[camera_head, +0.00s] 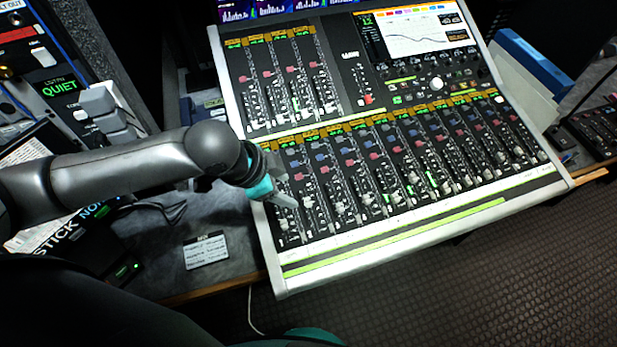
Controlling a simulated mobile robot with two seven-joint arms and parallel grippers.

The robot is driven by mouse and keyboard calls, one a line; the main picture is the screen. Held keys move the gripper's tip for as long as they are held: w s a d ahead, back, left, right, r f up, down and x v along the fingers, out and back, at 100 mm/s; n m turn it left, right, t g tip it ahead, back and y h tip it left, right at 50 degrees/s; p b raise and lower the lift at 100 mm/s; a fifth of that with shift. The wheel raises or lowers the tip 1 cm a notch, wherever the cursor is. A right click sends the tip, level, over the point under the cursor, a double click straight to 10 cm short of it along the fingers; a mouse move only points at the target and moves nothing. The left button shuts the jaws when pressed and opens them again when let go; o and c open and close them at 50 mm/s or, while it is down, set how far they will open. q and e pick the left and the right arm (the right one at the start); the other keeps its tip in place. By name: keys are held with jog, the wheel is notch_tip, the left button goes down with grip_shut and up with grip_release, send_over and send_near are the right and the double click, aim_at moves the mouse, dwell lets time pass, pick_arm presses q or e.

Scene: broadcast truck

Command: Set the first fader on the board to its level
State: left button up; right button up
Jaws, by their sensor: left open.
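The mixing board (390,236) is a tilted light-framed console with a lower row of several fader strips and a shorter upper row at its left. My left arm comes in from the left. My left gripper (284,196) is open, over the leftmost strip of the lower row. The first fader (283,224) is partly hidden by the gripper, and I cannot tell whether the fingers touch its cap. My right gripper is not in view.
A small label card (205,251) lies on the grey desk left of the board. A panel with a green QUIET display (61,87) stands at the upper left. A blue binder (533,62) is at the right. Dark patterned floor lies in front.

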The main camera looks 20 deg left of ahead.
pick_arm(q)
jog(key=a, duration=0.2)
send_near(306, 202)
jog(key=b+x, duration=0.3)
jog(key=x, duration=0.5)
jog(key=shift+w+d, duration=0.1)
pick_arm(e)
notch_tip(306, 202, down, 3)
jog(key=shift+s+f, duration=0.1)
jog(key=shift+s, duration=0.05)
pick_arm(q)
grip_shut()
dwell(1.1)
